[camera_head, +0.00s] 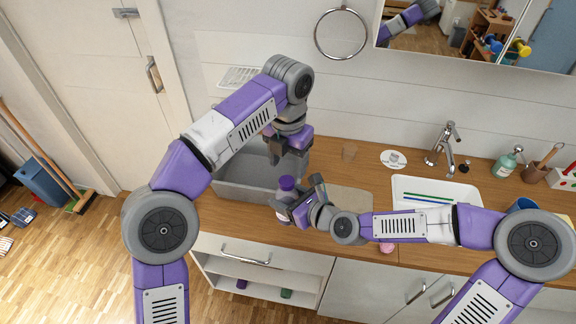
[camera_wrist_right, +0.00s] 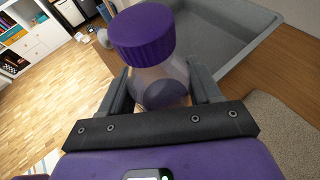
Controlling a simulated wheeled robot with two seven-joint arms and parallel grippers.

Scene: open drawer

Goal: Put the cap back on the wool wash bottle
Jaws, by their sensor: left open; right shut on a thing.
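My right gripper (camera_head: 288,211) is shut on the wool wash bottle (camera_head: 284,196), at the front edge of the counter by the grey basin. In the right wrist view the bottle (camera_wrist_right: 160,85) is clear, with its body between the two fingers. A ribbed purple cap (camera_wrist_right: 142,32) sits on top of the bottle; it also shows in the head view (camera_head: 287,183). I cannot tell whether it is tightened. My left gripper (camera_head: 289,158) is open, pointing down above and behind the cap, apart from it and empty.
The grey basin (camera_head: 228,192) lies behind and left of the bottle. A beige mat (camera_head: 350,201) lies to the right, then a white sink (camera_head: 415,186) with a tap (camera_head: 441,146). A small pink thing (camera_head: 387,248) lies at the counter's front edge. Open shelves are below.

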